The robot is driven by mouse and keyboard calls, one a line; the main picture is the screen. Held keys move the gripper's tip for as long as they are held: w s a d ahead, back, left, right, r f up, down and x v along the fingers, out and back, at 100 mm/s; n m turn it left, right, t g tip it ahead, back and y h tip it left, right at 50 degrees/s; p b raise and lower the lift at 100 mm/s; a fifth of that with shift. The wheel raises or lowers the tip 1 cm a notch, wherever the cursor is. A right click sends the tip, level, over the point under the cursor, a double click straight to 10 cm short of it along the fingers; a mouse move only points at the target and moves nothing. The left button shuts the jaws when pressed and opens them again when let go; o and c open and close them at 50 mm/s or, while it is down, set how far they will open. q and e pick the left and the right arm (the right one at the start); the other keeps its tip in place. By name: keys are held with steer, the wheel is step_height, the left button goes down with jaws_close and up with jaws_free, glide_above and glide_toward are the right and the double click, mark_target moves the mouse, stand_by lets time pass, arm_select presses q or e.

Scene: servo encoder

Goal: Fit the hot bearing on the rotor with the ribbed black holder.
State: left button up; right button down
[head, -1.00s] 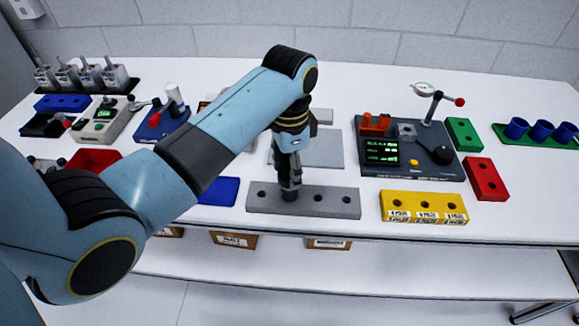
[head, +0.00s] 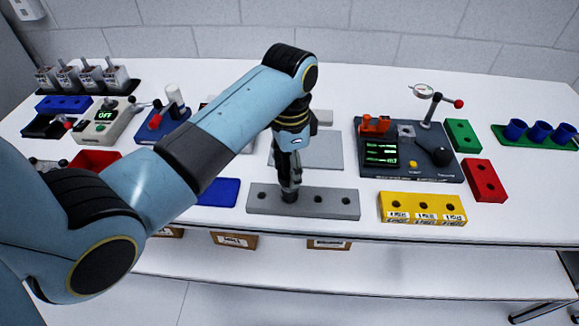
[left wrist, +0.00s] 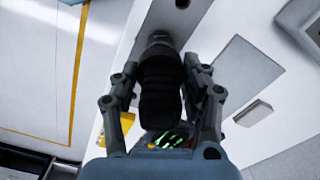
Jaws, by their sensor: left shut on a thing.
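My left gripper (head: 289,188) points down over the left part of a long grey block (head: 333,203) with holes. It is shut on a ribbed black holder (left wrist: 160,85), which lies between its fingers in the left wrist view. A grey metallic end (left wrist: 158,38) shows at the holder's far tip, close to the block; I cannot tell whether it is the rotor or whether the tip sits in a hole. I cannot make out the hot bearing. A beige device (head: 107,122) at the left has a small display reading OFF. My right gripper is out of view.
A dark test station (head: 440,168) with a screen and dial gauge stands right of the grey block. A yellow block (head: 423,207), a red block (head: 485,180) and a green block (head: 463,135) are near it.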

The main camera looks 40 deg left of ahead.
arm_select(q)
steer(key=shift+r, duration=3.15)
